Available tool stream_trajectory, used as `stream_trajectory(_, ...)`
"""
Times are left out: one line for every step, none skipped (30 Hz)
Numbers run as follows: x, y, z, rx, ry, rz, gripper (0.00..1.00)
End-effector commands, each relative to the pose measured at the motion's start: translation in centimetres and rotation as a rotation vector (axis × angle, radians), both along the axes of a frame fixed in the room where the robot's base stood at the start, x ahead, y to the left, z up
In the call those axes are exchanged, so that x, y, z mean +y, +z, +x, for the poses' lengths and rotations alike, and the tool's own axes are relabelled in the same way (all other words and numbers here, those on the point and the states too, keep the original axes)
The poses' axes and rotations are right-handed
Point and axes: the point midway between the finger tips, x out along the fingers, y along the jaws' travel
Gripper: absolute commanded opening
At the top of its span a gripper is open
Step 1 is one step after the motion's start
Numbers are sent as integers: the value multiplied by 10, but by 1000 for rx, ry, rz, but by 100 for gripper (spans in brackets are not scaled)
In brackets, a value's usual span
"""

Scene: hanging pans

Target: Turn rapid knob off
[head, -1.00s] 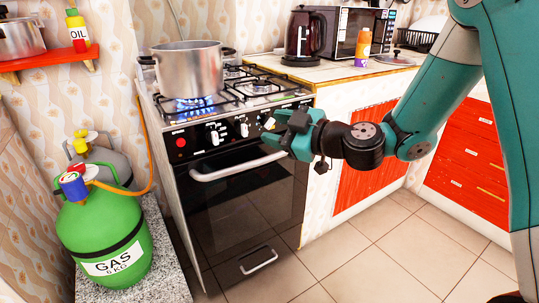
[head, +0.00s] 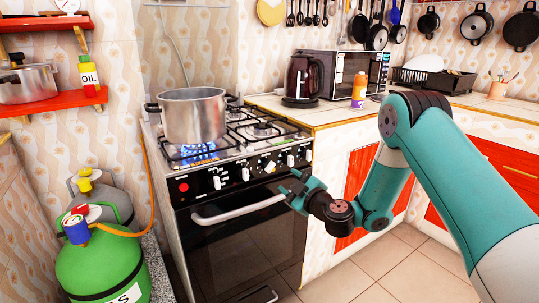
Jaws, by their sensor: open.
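A black stove front panel (head: 200,185) carries a row of white knobs, among them a left knob (head: 217,182), a second knob (head: 245,174) and one nearer the gripper (head: 270,167). The labels are too small to read, so I cannot tell which is the rapid knob. A blue flame (head: 198,152) burns under the pot at the front left burner. My gripper (head: 288,182) is open and empty, in front of the stove just below the right-hand knobs, apart from them as far as I can see.
A steel pot (head: 192,117) stands on the lit burner. The oven handle (head: 238,209) runs below the panel. A green gas bottle (head: 100,268) stands at left. A counter (head: 330,112) with a kettle (head: 303,78) is at right. Tiled floor lies free in front.

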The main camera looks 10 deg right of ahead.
Motion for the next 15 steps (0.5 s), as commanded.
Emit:
stream_trajectory(1, 8, 3, 3, 0, 0, 50)
stream_trajectory(1, 8, 5, 2, 0, 1, 50)
stream_trajectory(2, 8, 7, 2, -1, 0, 50)
stream_trajectory(2, 8, 9, 2, 0, 1, 50)
stream_trajectory(3, 8, 10, 2, -1, 0, 50)
stream_trajectory(3, 8, 12, 2, 0, 1, 50)
stream_trajectory(3, 8, 14, 2, -1, 0, 50)
stream_trajectory(4, 8, 15, 2, 0, 1, 50)
stream_trajectory(4, 8, 17, 2, 0, 1, 50)
stream_trajectory(5, 8, 18, 2, 0, 1, 50)
stream_trajectory(5, 8, 19, 2, -1, 0, 50)
stream_trajectory(6, 8, 20, 2, 0, 1, 50)
stream_trajectory(7, 8, 21, 2, 0, 1, 50)
stream_trajectory(7, 7, 22, 2, 0, 1, 50)
stream_trajectory(8, 7, 23, 2, 0, 1, 50)
